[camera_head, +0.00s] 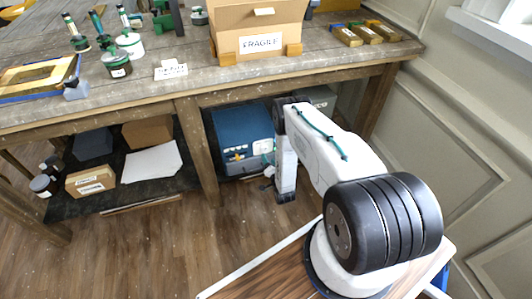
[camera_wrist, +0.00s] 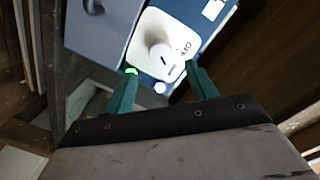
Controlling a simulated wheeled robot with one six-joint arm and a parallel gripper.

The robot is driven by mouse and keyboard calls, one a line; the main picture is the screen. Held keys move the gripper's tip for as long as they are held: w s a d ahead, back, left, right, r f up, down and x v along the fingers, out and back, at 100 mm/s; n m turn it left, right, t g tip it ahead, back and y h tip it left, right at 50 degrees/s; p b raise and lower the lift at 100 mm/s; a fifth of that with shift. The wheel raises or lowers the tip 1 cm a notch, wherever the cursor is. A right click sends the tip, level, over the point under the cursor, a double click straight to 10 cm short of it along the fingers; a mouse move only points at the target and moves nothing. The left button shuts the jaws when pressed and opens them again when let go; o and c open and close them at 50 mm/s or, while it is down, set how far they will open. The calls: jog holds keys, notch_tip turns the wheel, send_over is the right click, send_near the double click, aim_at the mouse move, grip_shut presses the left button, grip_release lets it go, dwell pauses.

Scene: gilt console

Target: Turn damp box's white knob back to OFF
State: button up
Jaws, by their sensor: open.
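The damp box (camera_head: 240,125) is a blue box on the shelf under the table in the head view. Its front also shows in the wrist view (camera_wrist: 85,25). A white plate (camera_wrist: 182,35) on that front carries the round white knob (camera_wrist: 160,57) and lettering that appears to read OFF beside it. A short dark mark lies near the knob's lower edge; I cannot tell surely where it points. My gripper (camera_wrist: 161,72) is open, its teal fingers spread to either side below the knob, apparently not touching it. In the head view my arm hides part of the box's right side.
A table leg (camera_head: 196,150) stands left of the damp box. The tabletop (camera_head: 200,90) overhangs it. A white sheet (camera_head: 152,163) and cartons lie on the left shelf. Floor in front is clear.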

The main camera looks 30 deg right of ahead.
aim_at(265, 150)
jog(key=shift+t, duration=0.4)
jog(key=x, duration=0.6)
jog(key=shift+w+d+f, duration=0.15)
jog(key=c, duration=1)
